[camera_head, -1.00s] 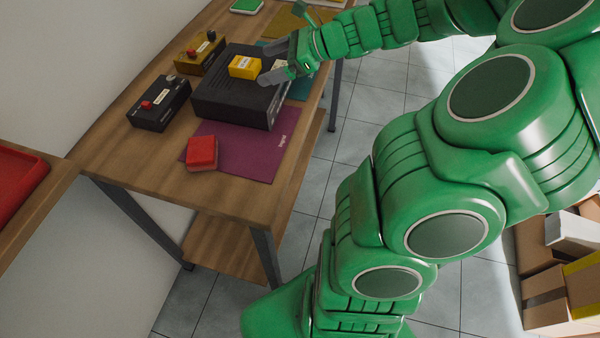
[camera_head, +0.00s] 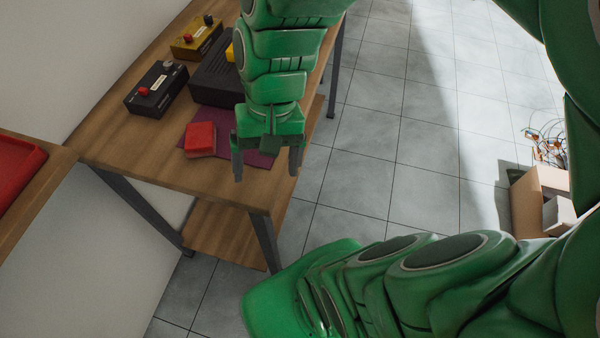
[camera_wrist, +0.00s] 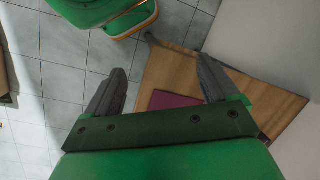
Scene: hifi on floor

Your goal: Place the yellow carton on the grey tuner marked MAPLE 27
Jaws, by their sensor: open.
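The yellow carton (camera_head: 229,54) shows only as a small strip in the head view; my arm hides the rest. It is at the dark grey box-shaped unit (camera_head: 212,80), which is partly behind my arm on the table; I cannot read a MAPLE 27 marking on it. My gripper (camera_head: 267,168) is open and empty, fingers pointing down near the table's right edge, in front of the purple mat and apart from the carton. In the wrist view, its two fingers (camera_wrist: 162,75) stand wide apart with nothing between them.
A red block (camera_head: 200,138) lies on the purple mat (camera_head: 262,160). A black box with a red knob (camera_head: 155,90) and a yellow-brown box (camera_head: 196,40) stand at the left on the wooden table (camera_head: 130,140). A red tray (camera_head: 15,175) is far left.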

